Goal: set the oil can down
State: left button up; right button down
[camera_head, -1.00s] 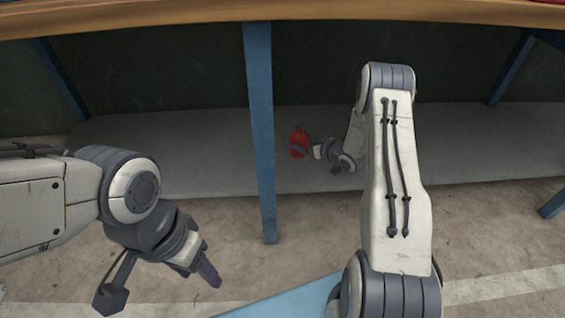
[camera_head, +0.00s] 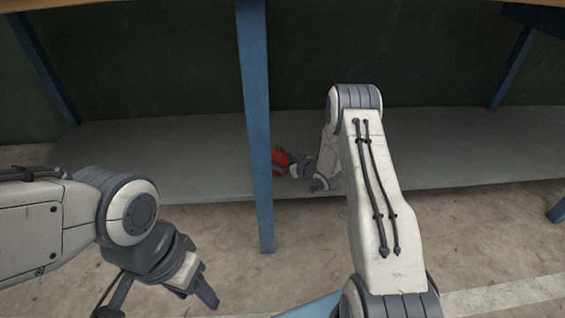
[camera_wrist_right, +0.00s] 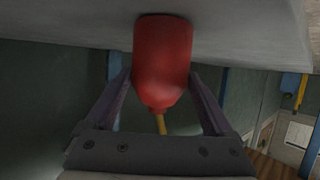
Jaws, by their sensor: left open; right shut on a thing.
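The red oil can (camera_head: 281,160) is at the lower grey shelf (camera_head: 430,150) under the bench, partly hidden behind a blue bench leg. In the right wrist view the can (camera_wrist_right: 163,60) has its wide end against or very near the shelf surface (camera_wrist_right: 250,30), and its yellow spout points away from it; I cannot tell whether it touches. My right gripper (camera_head: 290,166) is shut on the can, with one finger on each side in the wrist view. My left gripper (camera_head: 207,293) is open and empty, above the floor at lower left.
The shelf is bare to the left and right. A dark panel (camera_head: 430,60) closes the back. The concrete floor (camera_head: 480,240) in front is clear.

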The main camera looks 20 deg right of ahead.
jog(key=shift+f, duration=0.1)
grip_release()
jog(key=shift+s+d+r, duration=0.1)
jog(key=shift+s+r, duration=0.2)
jog(key=shift+r, duration=0.1)
jog(key=p+v, duration=0.6)
jog(key=v, duration=0.5)
jog(key=shift+s, duration=0.2)
jog(key=shift+w, duration=0.1)
